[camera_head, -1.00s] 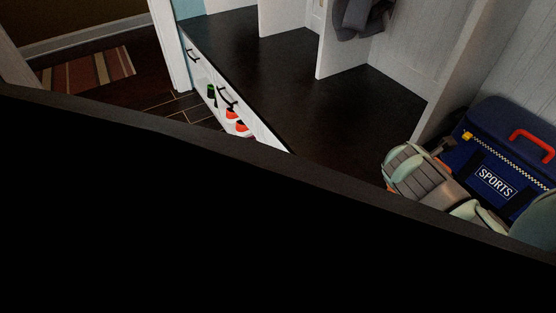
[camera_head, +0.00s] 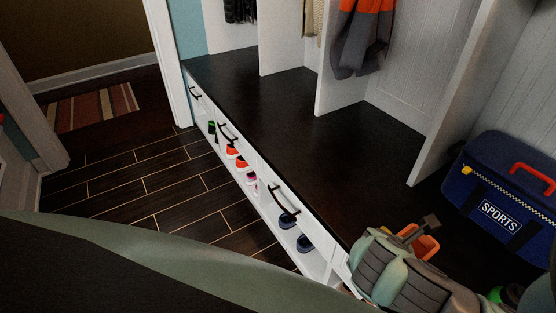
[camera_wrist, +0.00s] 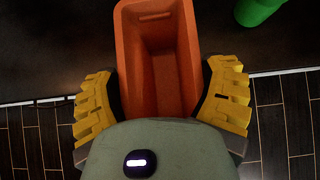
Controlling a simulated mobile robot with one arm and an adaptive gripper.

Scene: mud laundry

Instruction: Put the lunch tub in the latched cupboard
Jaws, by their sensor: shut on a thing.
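The lunch tub appears to be the open-topped orange container (camera_wrist: 158,60) in the wrist view. It sits between the yellow fingers of my gripper (camera_wrist: 160,95), which is shut on its sides. The inside that shows looks empty. In the head view only a small orange part of the tub (camera_head: 426,246) shows beside my gripper (camera_head: 425,232), low on the right over the dark bench top; my arm hides the rest. I cannot make out a latched cupboard in either view.
A blue sports bag (camera_head: 500,205) lies on the dark bench (camera_head: 290,120) at right. White dividers and hanging coats (camera_head: 360,35) stand behind. Below are drawers with black handles and shoes (camera_head: 235,155). A green object (camera_wrist: 258,10) is near the tub.

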